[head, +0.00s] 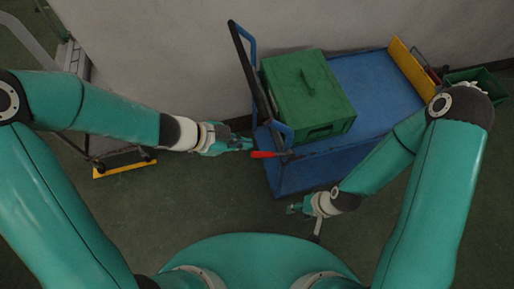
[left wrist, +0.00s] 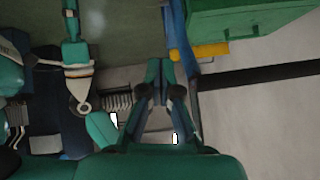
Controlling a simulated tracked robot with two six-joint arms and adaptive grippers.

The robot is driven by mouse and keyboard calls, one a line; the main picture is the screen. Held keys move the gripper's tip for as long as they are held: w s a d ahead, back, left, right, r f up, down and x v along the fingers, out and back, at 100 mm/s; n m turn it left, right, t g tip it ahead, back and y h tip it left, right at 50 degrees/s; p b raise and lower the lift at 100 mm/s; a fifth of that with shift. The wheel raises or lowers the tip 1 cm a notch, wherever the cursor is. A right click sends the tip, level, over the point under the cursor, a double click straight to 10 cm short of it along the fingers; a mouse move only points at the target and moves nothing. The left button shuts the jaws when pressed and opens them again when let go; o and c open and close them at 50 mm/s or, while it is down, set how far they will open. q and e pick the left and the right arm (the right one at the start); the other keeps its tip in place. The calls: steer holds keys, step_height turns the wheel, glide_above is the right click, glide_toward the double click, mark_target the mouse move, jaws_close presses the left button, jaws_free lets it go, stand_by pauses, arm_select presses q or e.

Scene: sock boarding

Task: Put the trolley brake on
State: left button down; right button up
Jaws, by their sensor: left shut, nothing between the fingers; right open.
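The trolley has a blue deck (head: 375,85) and a push handle (head: 243,62) of blue uprights with a black bar at its left end. A lever with a red grip (head: 264,154), which looks like the brake, sticks out leftward at the deck's near left corner. My left gripper (head: 250,143) is shut and empty, just above and left of the red grip in the head view; contact cannot be told. In the left wrist view its closed fingers (left wrist: 160,68) are beside a blue upright (left wrist: 180,42). My right gripper (head: 292,209) is open and empty, below the trolley's near edge.
A green lidded box (head: 307,92) stands on the deck and also shows in the left wrist view (left wrist: 240,18). A yellow board (head: 412,68) closes the deck's right end. A green crate (head: 478,84) is at far right. A pale wall runs behind.

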stand_by(0.3)
arm_select(q)
steer(key=b, duration=0.5)
glide_above(261, 156)
steer(key=d, duration=0.2)
step_height(261, 156, down, 8)
steer(key=r, duration=0.1)
steer(key=shift+a+f, duration=0.3)
steer(key=shift+f, duration=0.3)
steer(key=shift+a+f, duration=0.3)
steer(key=shift+f, duration=0.25)
steer(key=shift+a+f, duration=0.4)
steer(key=shift+f, duration=0.15)
